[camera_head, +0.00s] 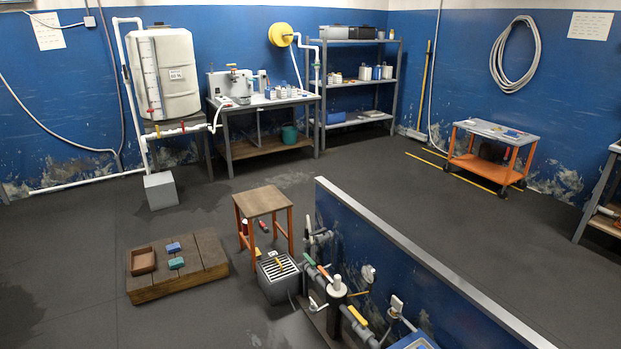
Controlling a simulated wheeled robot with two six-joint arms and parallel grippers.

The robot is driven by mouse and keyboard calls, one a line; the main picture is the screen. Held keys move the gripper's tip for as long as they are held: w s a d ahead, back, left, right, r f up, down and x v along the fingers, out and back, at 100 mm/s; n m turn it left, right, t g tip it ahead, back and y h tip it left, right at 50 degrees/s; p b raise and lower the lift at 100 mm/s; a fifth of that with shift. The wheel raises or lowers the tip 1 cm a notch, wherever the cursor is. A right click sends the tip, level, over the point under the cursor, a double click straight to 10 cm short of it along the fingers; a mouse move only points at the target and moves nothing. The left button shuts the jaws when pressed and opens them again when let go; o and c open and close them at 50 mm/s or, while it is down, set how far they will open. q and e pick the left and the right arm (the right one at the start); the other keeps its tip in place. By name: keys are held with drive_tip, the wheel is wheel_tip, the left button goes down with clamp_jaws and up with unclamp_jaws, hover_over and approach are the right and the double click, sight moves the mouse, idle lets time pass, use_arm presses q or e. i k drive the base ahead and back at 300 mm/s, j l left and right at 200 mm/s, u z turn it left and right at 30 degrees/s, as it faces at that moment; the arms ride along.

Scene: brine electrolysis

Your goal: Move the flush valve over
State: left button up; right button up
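Several valves show, and I cannot tell which is the flush valve. Grey pipework at the low blue wall carries a green handle (309,259), a red handle (324,273) and a yellow handle (357,315). A white hand lever (317,306) sticks out beside them. Neither of my grippers is in view.
A grated box (278,272) and an orange-legged stool (262,202) stand left of the pipework. A wooden pallet (160,287) lies further left. The low wall's top edge (430,261) runs to the lower right. Dark floor (80,235) is open at left.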

sight(324, 230)
drive_tip(key=i+z, duration=0.1)
drive_tip(key=z, duration=0.25)
drive_tip(key=i+j+z, duration=0.1)
drive_tip(key=z, duration=0.3)
drive_tip(key=i+j+z, duration=0.1)
drive_tip(key=z, duration=0.25)
drive_tip(key=i+j+z, duration=0.1)
drive_tip(key=j, duration=0.25)
drive_tip(key=i+j+z, duration=0.25)
drive_tip(key=j, duration=0.5)
drive_tip(key=i+j+z, duration=0.15)
drive_tip(key=j, duration=0.25)
drive_tip(key=i+j+z, duration=0.1)
drive_tip(key=j, duration=0.3)
drive_tip(key=i+j+z, duration=0.15)
drive_tip(key=j, duration=0.25)
drive_tip(key=i+j, duration=0.1)
drive_tip(key=j, duration=0.25)
drive_tip(key=i+j, duration=0.1)
drive_tip(key=j, duration=0.3)
drive_tip(key=i+j, duration=0.1)
drive_tip(key=j, duration=0.65)
drive_tip(key=i, duration=0.05)
